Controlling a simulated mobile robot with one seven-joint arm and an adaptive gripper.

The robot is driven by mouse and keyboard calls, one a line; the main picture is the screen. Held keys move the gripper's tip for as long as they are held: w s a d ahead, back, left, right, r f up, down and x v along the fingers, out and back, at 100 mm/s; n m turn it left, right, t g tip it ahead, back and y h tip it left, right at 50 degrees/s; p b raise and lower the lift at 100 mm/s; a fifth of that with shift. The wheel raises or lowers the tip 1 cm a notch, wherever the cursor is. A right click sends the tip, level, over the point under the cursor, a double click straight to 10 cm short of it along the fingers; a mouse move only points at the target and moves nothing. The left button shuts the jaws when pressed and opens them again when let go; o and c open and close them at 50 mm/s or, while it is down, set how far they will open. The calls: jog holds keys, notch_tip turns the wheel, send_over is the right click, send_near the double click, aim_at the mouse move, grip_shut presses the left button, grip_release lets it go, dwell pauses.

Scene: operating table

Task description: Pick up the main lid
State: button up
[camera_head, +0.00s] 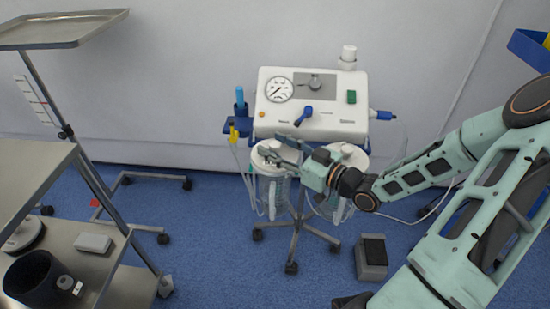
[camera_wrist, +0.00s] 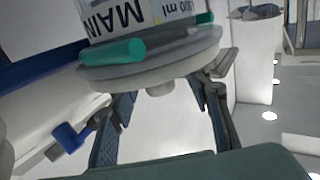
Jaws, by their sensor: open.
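The main lid (camera_wrist: 150,68) is a round white disc with a small knob on its outer face. It sits on a clear canister (camera_wrist: 150,18) labelled "MAIN", which looks upside down in the wrist view. In the head view the lid (camera_head: 264,152) tops the left canister under the white suction unit, partly hidden by my gripper (camera_head: 283,150). My gripper (camera_wrist: 162,98) is open, with one finger on each side of the knob near the lid. Contact cannot be made out.
The suction unit (camera_head: 310,104) with its gauge stands just above and behind. A second canister (camera_head: 342,158) is close on the right, beside my wrist. Tubes hang around the wheeled stand. A pedal (camera_head: 371,257) lies on the floor; a steel cart (camera_head: 100,262) is at left.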

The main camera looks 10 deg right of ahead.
jog(key=shift+c, duration=0.3)
grip_shut()
jog(key=shift+r+p, duration=0.6)
jog(key=shift+r, duration=0.25)
jog(key=s+a+r+p, duration=0.2)
jog(key=s+r+p, duration=0.9)
jog(key=p, duration=0.8)
jog(key=s, duration=0.2)
jog(key=shift+s+r, duration=0.2)
jog(key=shift+s, duration=0.15)
